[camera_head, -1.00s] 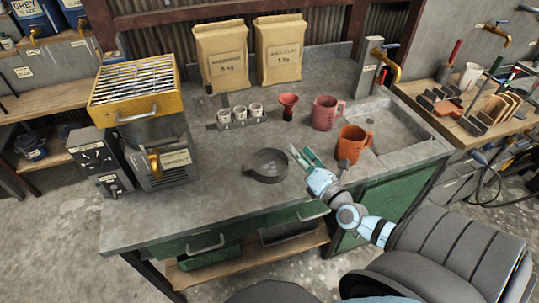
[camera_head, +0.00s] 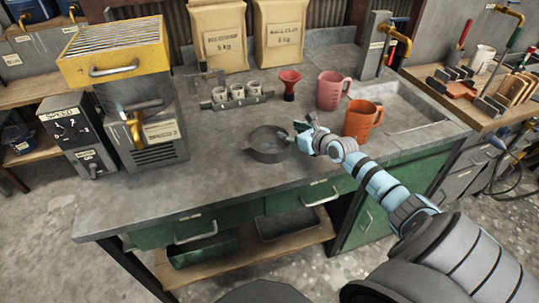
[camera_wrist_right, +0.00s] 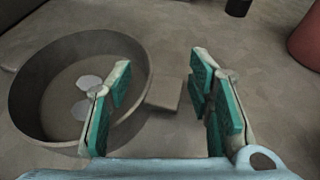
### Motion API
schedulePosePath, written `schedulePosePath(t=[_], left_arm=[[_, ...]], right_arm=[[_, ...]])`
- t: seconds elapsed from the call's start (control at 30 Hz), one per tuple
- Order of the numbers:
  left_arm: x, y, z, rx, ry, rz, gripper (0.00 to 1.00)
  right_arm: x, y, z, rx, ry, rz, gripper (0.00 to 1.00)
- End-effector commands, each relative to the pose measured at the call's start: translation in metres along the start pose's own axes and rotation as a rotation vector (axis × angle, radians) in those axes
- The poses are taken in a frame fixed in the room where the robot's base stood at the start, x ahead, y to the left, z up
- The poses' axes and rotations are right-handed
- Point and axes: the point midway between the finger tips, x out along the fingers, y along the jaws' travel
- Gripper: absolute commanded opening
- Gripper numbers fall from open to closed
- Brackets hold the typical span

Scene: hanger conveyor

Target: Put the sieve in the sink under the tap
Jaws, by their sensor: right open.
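The sieve (camera_head: 266,155) is a round, dark grey, shallow pan on the grey worktop, left of the orange jug. In the right wrist view it (camera_wrist_right: 30,110) lies at the left, with pale round spots inside and a short tab handle (camera_wrist_right: 164,92) on its right. My right gripper (camera_head: 301,129) is at the sieve's right side. Its green-padded fingers (camera_wrist_right: 160,65) are open, one on each side of the tab in the picture; contact cannot be told. The sink (camera_head: 405,112) is a shallow basin at the worktop's right end. The brass tap (camera_head: 397,38) is behind it.
An orange jug (camera_head: 361,121) and a pink jug (camera_head: 332,91) stand between sieve and sink. A red funnel (camera_head: 289,84) and a rack of small cups (camera_head: 237,94) are behind the sieve. A yellow-topped machine (camera_head: 155,120) stands left. The front worktop is clear.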

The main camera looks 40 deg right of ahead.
Motion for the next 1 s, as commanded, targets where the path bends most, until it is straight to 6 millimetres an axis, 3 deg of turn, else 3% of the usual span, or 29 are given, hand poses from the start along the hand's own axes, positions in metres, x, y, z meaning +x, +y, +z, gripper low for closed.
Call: schedulePosePath(t=[0.03,0.27,0.57,0.87,1.0], left_arm=[[0.010,0.001,0.001,0.000,0.000,0.000,0.50],[0.007,0.001,0.000,0.000,0.001,0.000,0.50],[0.006,0.001,0.000,0.000,0.001,0.001,0.50],[0.005,0.001,0.000,0.000,0.001,0.001,0.50],[-0.004,0.000,-0.001,0.000,0.001,0.001,0.50]], right_arm=[[0.009,0.001,-0.004,0.004,-0.003,0.001,0.47],[0.011,0.001,0.001,0.000,0.000,0.001,0.47],[0.011,0.001,0.002,0.000,-0.001,0.002,0.01],[0.010,0.001,0.004,0.001,-0.002,0.002,0.00],[0.004,0.001,0.018,-0.001,-0.002,0.002,0.00]])
